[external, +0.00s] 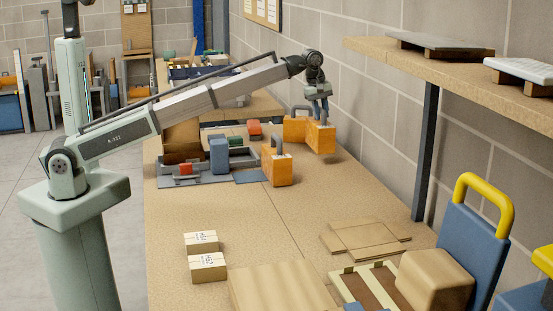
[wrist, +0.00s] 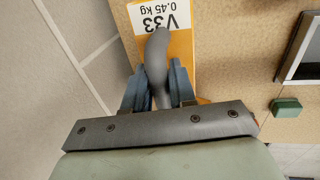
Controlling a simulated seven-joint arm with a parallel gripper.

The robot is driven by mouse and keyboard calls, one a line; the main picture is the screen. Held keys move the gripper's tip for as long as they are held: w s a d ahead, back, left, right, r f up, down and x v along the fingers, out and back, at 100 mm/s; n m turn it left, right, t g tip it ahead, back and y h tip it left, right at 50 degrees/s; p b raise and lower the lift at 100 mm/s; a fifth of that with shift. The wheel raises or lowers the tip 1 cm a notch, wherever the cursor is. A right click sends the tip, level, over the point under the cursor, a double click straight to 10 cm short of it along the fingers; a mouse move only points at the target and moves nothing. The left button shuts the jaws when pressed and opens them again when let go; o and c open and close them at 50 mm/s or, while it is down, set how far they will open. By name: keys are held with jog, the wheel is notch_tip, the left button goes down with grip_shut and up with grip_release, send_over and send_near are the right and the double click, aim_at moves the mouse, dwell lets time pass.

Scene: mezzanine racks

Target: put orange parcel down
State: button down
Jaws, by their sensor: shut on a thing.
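My gripper (external: 320,103) is shut on the grey handle (wrist: 158,65) of an orange parcel (external: 321,138), at the wall side of the bench. In the wrist view the handle lies between the two blue fingers, and the parcel (wrist: 181,50) carries a white label reading V33, 0.45 kg. The parcel looks upright. I cannot tell whether its base touches the bench. A second orange parcel (external: 294,129) stands just behind and left of it. A third orange parcel (external: 278,166) with a grey handle stands nearer the camera, to the left.
A grey tray (external: 186,180) with blue and red items lies left of the parcels. Two small cartons (external: 207,268) and thin boards (external: 365,240) lie nearer the camera. The bench (external: 230,215) between is clear. A shelf (external: 455,77) and its dark post (external: 426,150) stand at right.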

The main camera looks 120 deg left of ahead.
aim_at(320, 122)
jog(key=shift+f, duration=2.55)
jog(key=c, duration=0.9)
grip_release()
jog(key=r, duration=0.4)
jog(key=s+d+r, duration=0.1)
jog(key=r, duration=0.7)
jog(key=shift+s+d, duration=0.3)
jog(key=shift+d, duration=0.05)
